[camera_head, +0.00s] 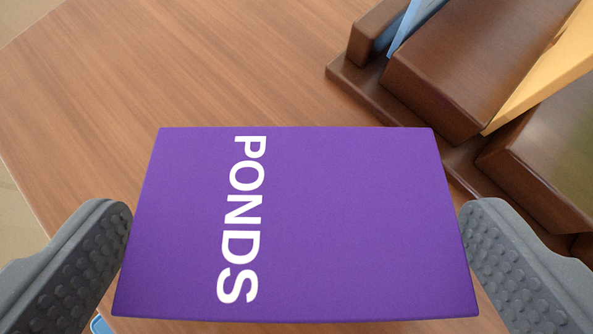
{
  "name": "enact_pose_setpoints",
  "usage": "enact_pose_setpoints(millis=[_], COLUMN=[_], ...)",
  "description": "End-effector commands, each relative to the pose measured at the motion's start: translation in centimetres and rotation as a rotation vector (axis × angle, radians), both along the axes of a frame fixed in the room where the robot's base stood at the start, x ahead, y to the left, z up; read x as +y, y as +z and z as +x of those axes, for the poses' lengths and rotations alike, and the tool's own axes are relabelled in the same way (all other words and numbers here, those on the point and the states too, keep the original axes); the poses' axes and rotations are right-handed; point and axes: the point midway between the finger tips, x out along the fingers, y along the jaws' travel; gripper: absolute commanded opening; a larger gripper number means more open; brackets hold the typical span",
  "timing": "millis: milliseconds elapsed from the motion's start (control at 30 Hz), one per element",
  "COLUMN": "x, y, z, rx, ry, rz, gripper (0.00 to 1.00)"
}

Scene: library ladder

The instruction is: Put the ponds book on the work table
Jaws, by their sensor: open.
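The ponds book (340,220) is purple with PONDS in white letters along its cover. It is in the middle of the view, between the two fingers of my gripper (298,240). The left finger is close to the book's left edge and the right finger is close to its right edge. The jaws are open; I cannot tell whether either pad touches the book. A wooden table top (130,90) shows behind and below the book. I cannot tell whether the book rests on it.
A dark brown wooden rack (450,65) stands at the upper right, with a blue item (417,22) and a yellow item (545,70) in its slots. A small blue edge (99,325) shows at the lower left. The table top is clear at the upper left.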

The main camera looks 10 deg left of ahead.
Motion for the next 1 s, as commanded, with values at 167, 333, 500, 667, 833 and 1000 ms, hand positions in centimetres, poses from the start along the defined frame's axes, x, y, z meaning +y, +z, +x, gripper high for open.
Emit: enact_pose_setpoints(millis=[167,333,500,667,833,1000], x=[0.3,0.3,0.3,0.3,0.2,0.2], y=[-1.2,-2.0,-2.0,-2.0,-2.0,-1.8], z=[1.6,2.2,2.2,2.2,2.2,2.2], rx=[-0.002,0.0,-0.001,-0.001,-0.001,-0.001], ry=[0.001,-0.001,-0.001,-0.001,-0.001,-0.001], rz=[0.0,0.001,0.001,0.001,0.0,0.0], gripper=[0.98,0.98,0.98,0.62,0.58,0.58])
